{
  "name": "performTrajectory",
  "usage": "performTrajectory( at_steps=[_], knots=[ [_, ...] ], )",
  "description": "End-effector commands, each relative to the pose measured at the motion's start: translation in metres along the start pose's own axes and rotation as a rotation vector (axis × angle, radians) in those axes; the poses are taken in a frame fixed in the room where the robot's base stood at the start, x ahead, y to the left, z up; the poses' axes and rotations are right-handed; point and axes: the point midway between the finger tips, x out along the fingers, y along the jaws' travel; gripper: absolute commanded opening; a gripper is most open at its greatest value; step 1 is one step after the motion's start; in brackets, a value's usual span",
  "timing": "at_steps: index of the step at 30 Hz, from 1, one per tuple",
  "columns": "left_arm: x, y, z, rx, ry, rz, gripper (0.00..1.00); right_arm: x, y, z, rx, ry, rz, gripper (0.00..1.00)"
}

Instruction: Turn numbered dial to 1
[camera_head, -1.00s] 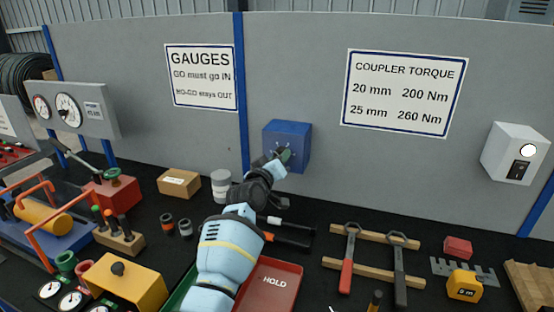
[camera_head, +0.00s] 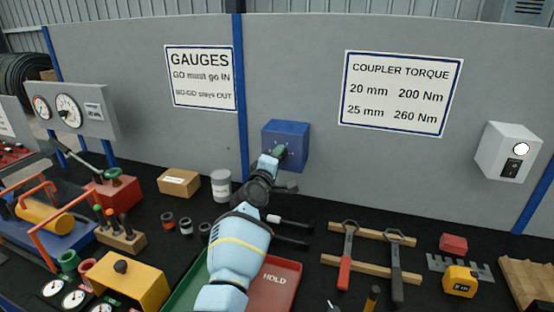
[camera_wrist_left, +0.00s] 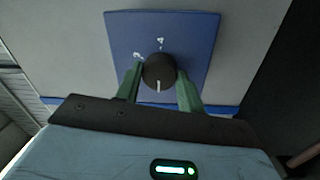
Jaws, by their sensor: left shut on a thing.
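The blue dial box (camera_head: 297,137) is mounted on the grey panel, and its front face (camera_wrist_left: 200,35) fills the middle of the left wrist view. The dark round dial (camera_wrist_left: 158,70) has a white pointer line directed toward the bottom of that view. White marks above the dial are small and hard to read. My left gripper (camera_head: 279,153) reaches the box from below. Its green fingers (camera_wrist_left: 158,86) stand on either side of the dial and are shut on it. In the head view my gripper hides the dial. My right gripper is not in view.
A grey can (camera_head: 221,186) and a cardboard box (camera_head: 179,183) stand on the black bench left of my arm. A red HOLD tray (camera_head: 278,283) lies under my forearm. Wrenches (camera_head: 347,258) lie at the right. A white switch box (camera_head: 508,151) hangs at the far right.

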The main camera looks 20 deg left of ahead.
Motion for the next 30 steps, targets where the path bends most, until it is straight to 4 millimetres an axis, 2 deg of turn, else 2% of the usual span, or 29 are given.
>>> performTrajectory(
  at_steps=[17, 18, 22, 23, 30],
  knots=[
    [0.0, -0.0002, 0.001, -0.039, 0.001, 0.0, 0.16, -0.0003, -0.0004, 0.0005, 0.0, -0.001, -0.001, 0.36],
    [0.0, -0.0002, 0.001, -0.039, 0.001, 0.0, 0.4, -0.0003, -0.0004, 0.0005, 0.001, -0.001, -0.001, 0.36],
    [0.0, -0.0002, 0.0009, -0.038, 0.001, 0.0, 0.57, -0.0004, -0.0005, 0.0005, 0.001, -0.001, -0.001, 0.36],
    [0.0, -0.0002, 0.0008, -0.038, 0.001, 0.0, 0.6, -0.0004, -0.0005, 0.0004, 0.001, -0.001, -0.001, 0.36],
    [0.0, -0.0001, 0.0004, -0.036, 0.002, 0.001, 0.6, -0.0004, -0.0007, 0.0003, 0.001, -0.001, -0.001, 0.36]
  ],
)
